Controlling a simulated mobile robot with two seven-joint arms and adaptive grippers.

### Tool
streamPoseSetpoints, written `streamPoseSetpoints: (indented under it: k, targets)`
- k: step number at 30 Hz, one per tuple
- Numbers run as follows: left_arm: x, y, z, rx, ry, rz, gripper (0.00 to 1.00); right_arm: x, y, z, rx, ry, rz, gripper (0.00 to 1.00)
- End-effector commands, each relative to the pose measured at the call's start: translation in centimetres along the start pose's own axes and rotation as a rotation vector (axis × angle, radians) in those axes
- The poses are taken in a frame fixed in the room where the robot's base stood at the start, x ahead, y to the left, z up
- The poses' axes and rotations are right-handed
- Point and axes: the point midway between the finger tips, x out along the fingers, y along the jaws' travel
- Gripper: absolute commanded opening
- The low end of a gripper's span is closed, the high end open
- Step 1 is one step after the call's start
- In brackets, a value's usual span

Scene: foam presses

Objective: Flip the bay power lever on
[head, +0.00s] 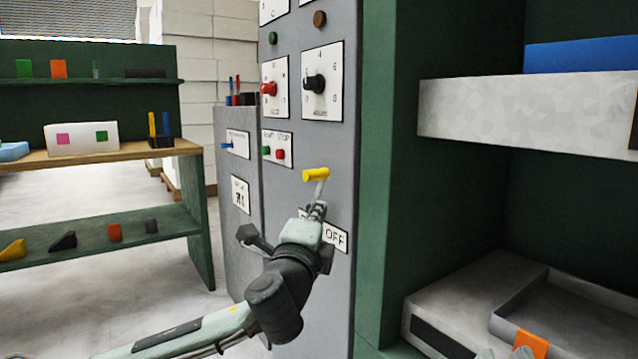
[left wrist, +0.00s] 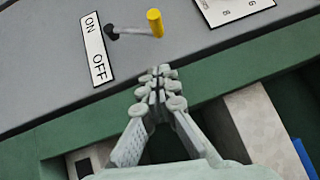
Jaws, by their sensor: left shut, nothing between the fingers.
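The bay power lever (head: 316,174) has a yellow handle on a thin grey shaft and sticks out from the grey panel. The lever also shows in the left wrist view (left wrist: 155,22). Its ON/OFF label (left wrist: 97,48) is beside it; in the head view my gripper partly covers the label (head: 335,237). My left gripper (head: 318,207) is shut and empty, just below the handle. In the left wrist view its closed fingertips (left wrist: 160,75) show apart from the handle. A pale piece at the bottom edge looks like my right gripper (head: 492,352); its fingers are cut off.
The grey panel (head: 342,150) carries a red knob (head: 269,89), a black knob (head: 314,84) and small buttons above the lever. A green frame (head: 376,200) stands close on the right, with an open tray (head: 570,312). Green shelves (head: 190,225) stand at the left.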

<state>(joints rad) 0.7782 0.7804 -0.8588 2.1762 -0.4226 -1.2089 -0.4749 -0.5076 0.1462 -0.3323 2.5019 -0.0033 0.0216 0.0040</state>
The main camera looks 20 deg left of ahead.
Motion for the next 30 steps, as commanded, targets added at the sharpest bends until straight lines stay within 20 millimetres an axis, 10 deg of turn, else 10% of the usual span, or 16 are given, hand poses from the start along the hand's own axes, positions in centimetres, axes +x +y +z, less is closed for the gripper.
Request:
streamPoseSetpoints:
  k: [8, 30]
  targets:
    - [0.7, -0.1, 0.0, 0.0, -0.001, -0.001, 0.0, 0.0, 0.0, 0.0, 0.0, 0.003, 0.0, 0.26]
    - [12.4, 0.0, 2.4, 0.002, -0.001, -0.001, 0.0, 0.0, 0.2, -1.2, -0.004, 0.085, 0.002, 0.26]
